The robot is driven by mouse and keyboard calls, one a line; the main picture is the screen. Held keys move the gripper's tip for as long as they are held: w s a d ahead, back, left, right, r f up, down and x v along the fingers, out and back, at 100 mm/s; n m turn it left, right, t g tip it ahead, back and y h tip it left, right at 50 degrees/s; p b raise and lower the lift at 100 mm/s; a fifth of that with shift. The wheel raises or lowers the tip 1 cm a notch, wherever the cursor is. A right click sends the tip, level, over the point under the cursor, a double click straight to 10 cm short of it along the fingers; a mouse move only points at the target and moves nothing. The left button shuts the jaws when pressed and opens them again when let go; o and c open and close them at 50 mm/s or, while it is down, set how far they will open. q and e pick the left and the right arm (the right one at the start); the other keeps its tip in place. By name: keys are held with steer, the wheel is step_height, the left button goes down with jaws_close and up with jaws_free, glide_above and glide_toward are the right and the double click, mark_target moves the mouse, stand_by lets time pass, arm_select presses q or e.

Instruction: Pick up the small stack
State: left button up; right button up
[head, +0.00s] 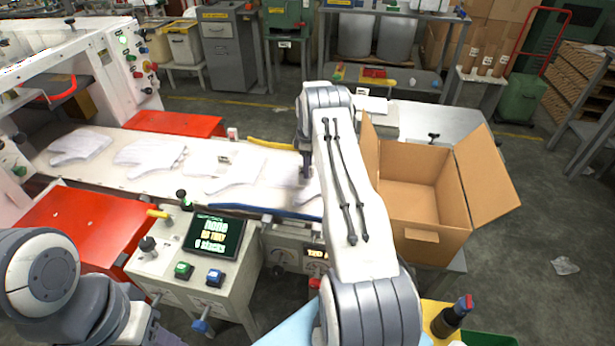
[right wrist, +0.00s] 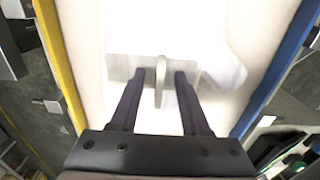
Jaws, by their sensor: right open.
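White glove stacks lie flat along the pale belt (head: 130,187) in the head view: one at the far left (head: 80,146), one beside it (head: 150,152), one in the middle (head: 237,172). Another white stack (head: 308,190) lies at the right end, partly hidden by my right arm. My right gripper (head: 306,172) points down over this stack. In the right wrist view my right gripper (right wrist: 160,75) is open, with a thin pale strip between its fingers and the overexposed white stack (right wrist: 205,50) below and ahead. Whether the fingers touch it I cannot tell. My left gripper is out of view.
An open, empty-looking cardboard box (head: 425,190) stands right of my right arm. Yellow (head: 271,143) and blue (head: 262,211) rails edge the belt. A control box with a screen (head: 214,236) stands in front, near red panels (head: 75,225). A white machine (head: 75,70) is at left.

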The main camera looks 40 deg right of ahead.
jaws_close()
stand_by(1.4)
